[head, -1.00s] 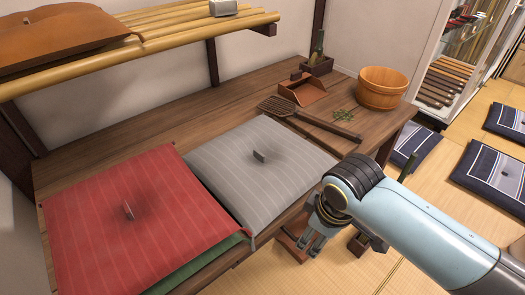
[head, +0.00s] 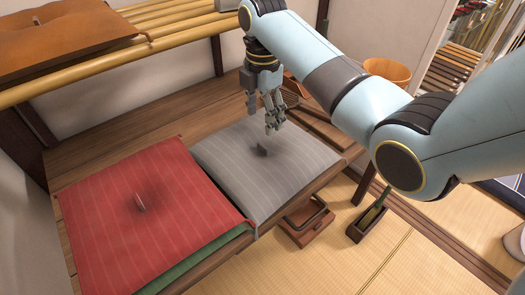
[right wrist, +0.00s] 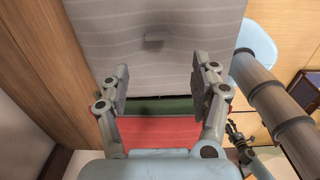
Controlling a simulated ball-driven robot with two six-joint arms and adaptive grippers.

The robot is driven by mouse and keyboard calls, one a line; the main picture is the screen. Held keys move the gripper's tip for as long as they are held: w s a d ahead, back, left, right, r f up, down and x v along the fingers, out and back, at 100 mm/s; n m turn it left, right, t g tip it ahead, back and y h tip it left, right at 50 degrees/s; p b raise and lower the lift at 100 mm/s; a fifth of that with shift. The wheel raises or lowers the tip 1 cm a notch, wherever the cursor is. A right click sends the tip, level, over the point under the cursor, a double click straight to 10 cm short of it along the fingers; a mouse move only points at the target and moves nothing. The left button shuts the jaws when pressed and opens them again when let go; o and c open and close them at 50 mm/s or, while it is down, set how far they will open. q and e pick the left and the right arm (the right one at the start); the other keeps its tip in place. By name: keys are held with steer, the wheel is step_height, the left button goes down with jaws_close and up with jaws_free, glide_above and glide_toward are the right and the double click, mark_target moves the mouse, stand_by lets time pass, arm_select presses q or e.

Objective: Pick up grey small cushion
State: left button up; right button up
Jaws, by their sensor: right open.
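The grey small cushion (head: 268,165) lies flat on the wooden shelf, with faint stripes and a small tab at its middle. It also shows at the top of the right wrist view (right wrist: 120,25). My right gripper (head: 270,122) hangs above the cushion's far part, fingers pointing down, open and empty. In the right wrist view its two fingers (right wrist: 161,82) are spread apart, with the tab beyond them near the middle. What looks like my left gripper (right wrist: 238,142) shows small and dark at the lower right of the right wrist view; its jaws are unclear.
A red cushion (head: 140,215) lies left of the grey one, on a green cushion (head: 195,265). A bamboo rack with a brown cushion (head: 85,40) is above at the back. A wooden tub (head: 388,70) is partly behind my right arm. Small boxes stand below the shelf's front edge.

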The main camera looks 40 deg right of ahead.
mark_target(263, 146)
step_height(263, 146, down, 4)
steer(key=shift+b, duration=0.3)
steer(key=f, duration=0.4)
steer(key=f+b, duration=0.1)
steer(key=f, duration=0.1)
steer(key=shift+w+d+f, duration=0.15)
steer(key=shift+w, duration=0.15)
jaws_close()
